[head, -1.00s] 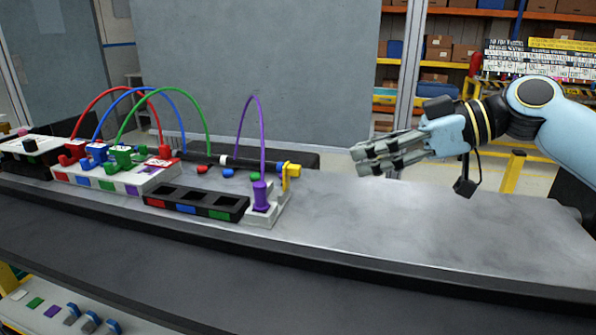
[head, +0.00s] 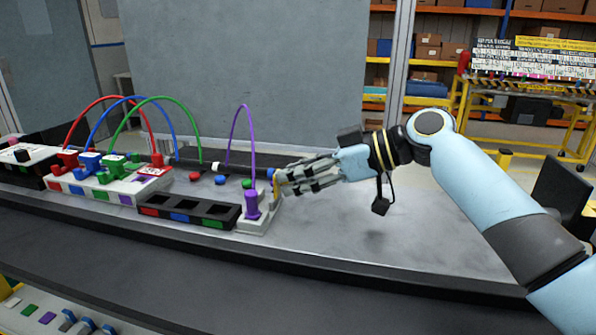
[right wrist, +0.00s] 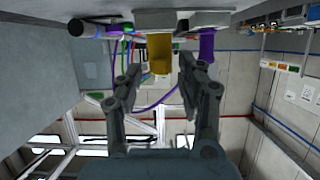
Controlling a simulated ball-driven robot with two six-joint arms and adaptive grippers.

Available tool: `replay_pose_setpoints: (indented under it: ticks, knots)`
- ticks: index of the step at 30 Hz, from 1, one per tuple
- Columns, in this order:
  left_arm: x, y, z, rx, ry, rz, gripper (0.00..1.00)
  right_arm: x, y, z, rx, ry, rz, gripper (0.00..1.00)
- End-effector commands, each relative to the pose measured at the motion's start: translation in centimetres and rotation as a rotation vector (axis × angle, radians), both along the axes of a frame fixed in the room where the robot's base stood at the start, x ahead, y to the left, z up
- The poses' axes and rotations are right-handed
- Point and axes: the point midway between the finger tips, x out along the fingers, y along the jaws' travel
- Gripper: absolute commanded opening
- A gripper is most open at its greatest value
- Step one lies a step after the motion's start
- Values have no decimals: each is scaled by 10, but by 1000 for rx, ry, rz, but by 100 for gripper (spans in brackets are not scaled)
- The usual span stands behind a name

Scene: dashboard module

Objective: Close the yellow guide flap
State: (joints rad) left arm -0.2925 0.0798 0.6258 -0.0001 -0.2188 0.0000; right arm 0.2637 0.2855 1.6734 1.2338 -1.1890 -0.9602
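The yellow guide flap (head: 275,188) is at the right end of the dark rail, beside the purple plug (head: 252,205), mostly covered by my right gripper (head: 282,183). In the right wrist view the flap (right wrist: 160,52) is a broad yellow piece between the fingertips of my right gripper (right wrist: 160,68). The fingers are open, one on each side, with a visible gap to the flap. Whether the fingertips touch it cannot be told in the head view. My left gripper is not in view.
The purple cable (head: 232,125) arches up behind the plug. A black tray (head: 188,213) with empty pockets is left of it. Red, blue and green plugs sit in a white block (head: 110,188) farther left. The grey table (head: 400,230) is clear to the right.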

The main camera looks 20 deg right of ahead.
Motion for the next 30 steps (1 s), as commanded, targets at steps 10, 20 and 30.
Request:
replay_pose_setpoints:
  ticks: [10, 20, 30]
  knots:
    - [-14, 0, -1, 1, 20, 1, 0, 0, 0, 0, 0, 0, 0, 7]
    - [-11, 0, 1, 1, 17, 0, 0, 0, 0, 1, -5, 3, 0, 0]
    - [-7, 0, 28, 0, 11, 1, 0, 4, 7, 12, -112, 77, 0, 0]
